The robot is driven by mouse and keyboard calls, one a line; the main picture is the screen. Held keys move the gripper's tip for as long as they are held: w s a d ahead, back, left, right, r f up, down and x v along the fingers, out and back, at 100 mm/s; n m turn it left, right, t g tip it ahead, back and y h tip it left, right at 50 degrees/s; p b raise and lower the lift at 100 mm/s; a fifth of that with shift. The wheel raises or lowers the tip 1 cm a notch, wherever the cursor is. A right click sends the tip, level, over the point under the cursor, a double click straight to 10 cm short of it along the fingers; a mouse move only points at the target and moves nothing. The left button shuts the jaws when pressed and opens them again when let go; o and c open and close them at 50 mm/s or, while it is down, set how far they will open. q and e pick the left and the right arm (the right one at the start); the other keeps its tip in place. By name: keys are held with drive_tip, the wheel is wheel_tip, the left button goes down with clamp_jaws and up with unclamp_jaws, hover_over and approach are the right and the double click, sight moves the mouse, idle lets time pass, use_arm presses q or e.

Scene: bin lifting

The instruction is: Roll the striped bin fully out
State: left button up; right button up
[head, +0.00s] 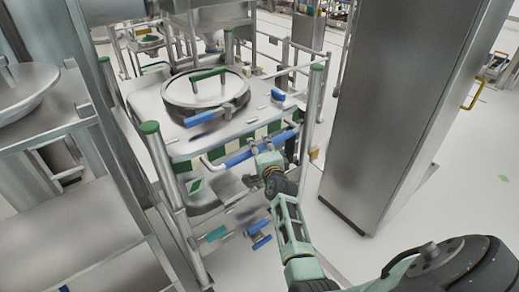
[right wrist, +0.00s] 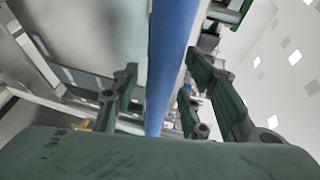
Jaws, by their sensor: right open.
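The striped bin (head: 274,128) shows green and white stripes below the steel top of the frame, partly hidden by the bar and my right arm. A blue handle bar (head: 237,159) runs across its front, with metal ends. My right gripper (head: 264,161) is at the bar, right of its middle. In the right wrist view the blue bar (right wrist: 170,60) passes between the green open fingers (right wrist: 160,100); I cannot tell whether they touch it. My left gripper is not in view.
The steel frame has green-capped posts (head: 150,128) on both sides. A round lid (head: 207,92) with a green handle sits on top. Smaller blue handles (head: 259,235) are lower down. A tall steel cabinet (head: 400,95) stands right. White floor (head: 465,185) is clear beyond it.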

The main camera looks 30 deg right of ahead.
clamp_jaws()
idle(0.4)
